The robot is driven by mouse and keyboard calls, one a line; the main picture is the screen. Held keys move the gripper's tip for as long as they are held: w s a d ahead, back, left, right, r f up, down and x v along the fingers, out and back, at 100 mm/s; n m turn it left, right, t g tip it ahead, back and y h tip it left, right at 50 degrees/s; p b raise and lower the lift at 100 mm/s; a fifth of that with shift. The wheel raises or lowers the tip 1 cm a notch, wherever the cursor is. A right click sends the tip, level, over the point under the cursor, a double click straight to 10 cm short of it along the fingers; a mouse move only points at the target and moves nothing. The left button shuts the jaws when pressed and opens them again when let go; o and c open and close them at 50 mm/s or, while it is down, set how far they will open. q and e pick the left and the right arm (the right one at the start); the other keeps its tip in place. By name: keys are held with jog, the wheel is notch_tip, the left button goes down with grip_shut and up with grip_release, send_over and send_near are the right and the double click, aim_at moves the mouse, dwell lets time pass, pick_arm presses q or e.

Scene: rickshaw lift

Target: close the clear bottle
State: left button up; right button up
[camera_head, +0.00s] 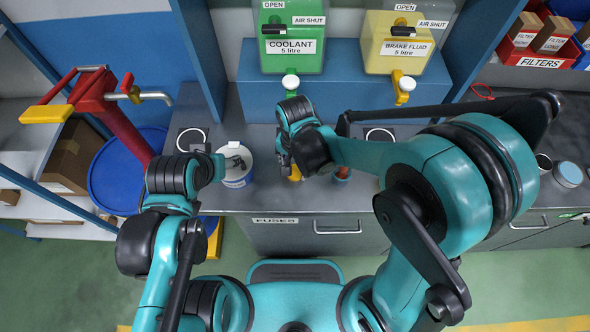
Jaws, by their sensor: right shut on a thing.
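I cannot make out the clear bottle. My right gripper (287,160) is over the bench just below the coolant tap. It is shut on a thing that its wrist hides. A small yellow-orange patch (295,173) shows just below the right wrist; I cannot tell what it belongs to. My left gripper (217,166) is beside a white tub with a blue band (237,181) on the bench. Its fingers do not show clearly enough to tell whether they are open.
A green coolant tank (291,55) and a yellow brake fluid tank (398,52) stand on a blue shelf (340,75) behind the bench. A small blue and red thing (342,175) is near the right forearm. A red pump (105,95) and blue drum (125,180) stand left.

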aim_at(296, 171)
jog(key=shift+r, duration=0.1)
notch_tip(296, 171, up, 5)
jog(key=shift+d+f+p, duration=0.15)
jog(key=shift+f+p, duration=0.05)
jog(key=shift+p, duration=0.85)
pick_arm(q)
notch_tip(296, 171, up, 4)
jog(key=shift+r+p, duration=0.15)
jog(key=shift+p, duration=0.95)
pick_arm(e)
jog(key=w+d+r, duration=0.4)
jog(key=d+r, duration=0.2)
jog(key=d, duration=0.4)
jog(key=shift+d, duration=0.35)
jog(key=shift+r, duration=0.1)
